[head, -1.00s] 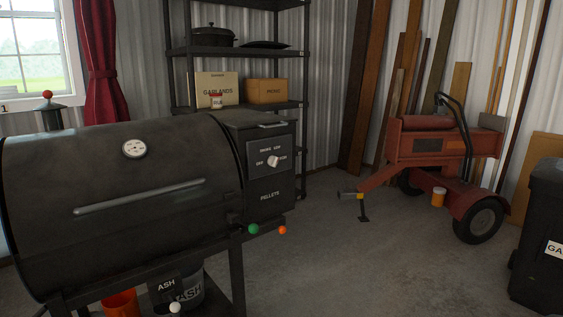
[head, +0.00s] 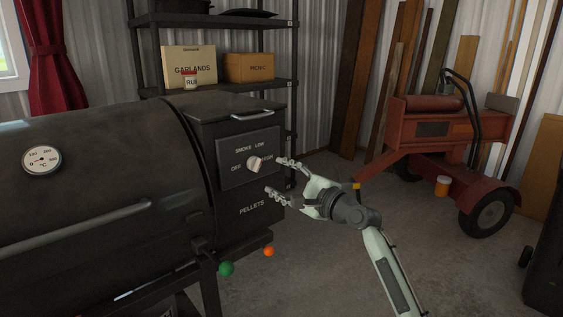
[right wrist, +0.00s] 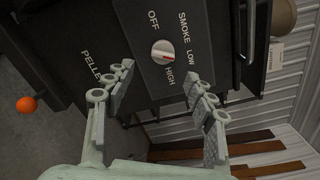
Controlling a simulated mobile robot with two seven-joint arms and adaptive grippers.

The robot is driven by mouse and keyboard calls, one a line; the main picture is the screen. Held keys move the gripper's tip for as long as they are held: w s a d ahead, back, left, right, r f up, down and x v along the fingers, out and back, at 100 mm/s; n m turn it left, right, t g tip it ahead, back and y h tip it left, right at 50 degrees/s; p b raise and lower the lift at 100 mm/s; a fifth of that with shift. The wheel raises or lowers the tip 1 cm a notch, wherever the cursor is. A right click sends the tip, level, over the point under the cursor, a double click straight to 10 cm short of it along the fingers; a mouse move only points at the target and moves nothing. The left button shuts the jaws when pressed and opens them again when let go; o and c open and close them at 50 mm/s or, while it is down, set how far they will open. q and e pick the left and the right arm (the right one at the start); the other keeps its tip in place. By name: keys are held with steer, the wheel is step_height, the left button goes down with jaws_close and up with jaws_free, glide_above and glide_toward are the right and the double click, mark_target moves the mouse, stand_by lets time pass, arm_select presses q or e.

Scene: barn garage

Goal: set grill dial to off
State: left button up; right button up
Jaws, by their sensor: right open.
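The grill dial (head: 254,164) is a pale round knob on the dark control panel (head: 235,176) of the pellet box, marked OFF, SMOKE, LOW and HIGH. In the right wrist view the dial (right wrist: 163,51) has a red mark that points towards HIGH. My right gripper (head: 279,176) is open and empty, just right of the panel in the head view. In the right wrist view its fingers (right wrist: 158,88) are spread wide, with the dial beyond and between them, apart from both. My left gripper is not in view.
The black grill barrel (head: 100,190) fills the left. A green ball (head: 226,268) and an orange ball (head: 268,251) sit at the grill's lower front edge. Shelves with a garlands box (head: 189,66) stand behind. A red wheeled machine (head: 435,135) stands at right, with open floor before it.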

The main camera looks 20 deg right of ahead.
mark_target(260, 166)
steer(key=x, duration=0.6)
steer(key=shift+w+a+r, duration=0.2)
steer(key=shift+w+r, duration=0.05)
steer(key=shift+w+a, duration=0.1)
steer(key=shift+w, duration=0.35)
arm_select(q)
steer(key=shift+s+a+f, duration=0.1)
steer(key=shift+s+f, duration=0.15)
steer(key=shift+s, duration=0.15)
arm_select(e)
steer(key=c, duration=1.2)
steer(key=shift+o, duration=0.2)
